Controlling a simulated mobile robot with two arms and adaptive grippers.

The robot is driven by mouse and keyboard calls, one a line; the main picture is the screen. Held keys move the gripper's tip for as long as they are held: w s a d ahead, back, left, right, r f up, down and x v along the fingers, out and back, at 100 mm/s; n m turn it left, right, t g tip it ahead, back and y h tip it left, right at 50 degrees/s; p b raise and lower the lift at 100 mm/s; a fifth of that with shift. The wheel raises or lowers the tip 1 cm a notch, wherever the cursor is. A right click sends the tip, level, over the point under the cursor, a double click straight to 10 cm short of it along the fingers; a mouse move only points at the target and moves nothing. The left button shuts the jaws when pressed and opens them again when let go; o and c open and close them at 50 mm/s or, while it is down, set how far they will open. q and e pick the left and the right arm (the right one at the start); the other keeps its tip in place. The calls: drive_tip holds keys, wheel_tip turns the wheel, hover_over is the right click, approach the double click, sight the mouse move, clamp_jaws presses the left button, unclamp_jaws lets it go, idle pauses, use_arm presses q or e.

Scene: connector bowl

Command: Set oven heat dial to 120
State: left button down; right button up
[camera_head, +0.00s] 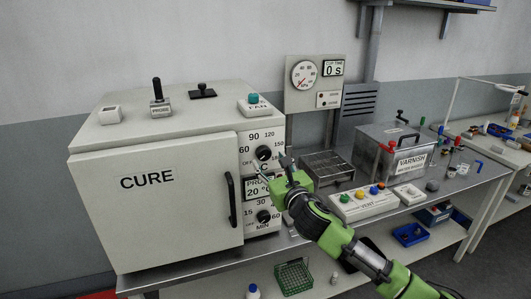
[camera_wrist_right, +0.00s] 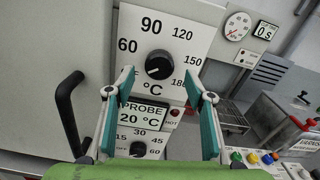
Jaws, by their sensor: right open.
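The oven labelled CURE (camera_head: 160,200) stands on the bench with its door shut. Its heat dial (camera_head: 264,153) is a black round knob ringed by temperature marks from OFF through 60, 90, 120, 150 to about 180. In the right wrist view the dial (camera_wrist_right: 159,66) has a pale mark that seems to point to the lower left, away from 120. My right gripper (camera_wrist_right: 160,86) is open in front of the panel, its fingers spread either side of and just below the dial, with nothing between them. It also shows in the head view (camera_head: 273,167). My left gripper is not in view.
The door handle (camera_wrist_right: 68,110) sticks out left of my fingers. Below the dial are a probe display (camera_wrist_right: 143,115) reading 20 °C and a minutes dial (camera_wrist_right: 138,149). A button box (camera_head: 362,204), wire rack (camera_head: 328,168) and varnish box (camera_head: 397,150) stand to the right.

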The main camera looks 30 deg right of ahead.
sight(265, 155)
drive_tip(key=shift+p+x, duration=0.45)
drive_tip(key=shift+x, duration=1.8)
drive_tip(key=c, duration=1.1)
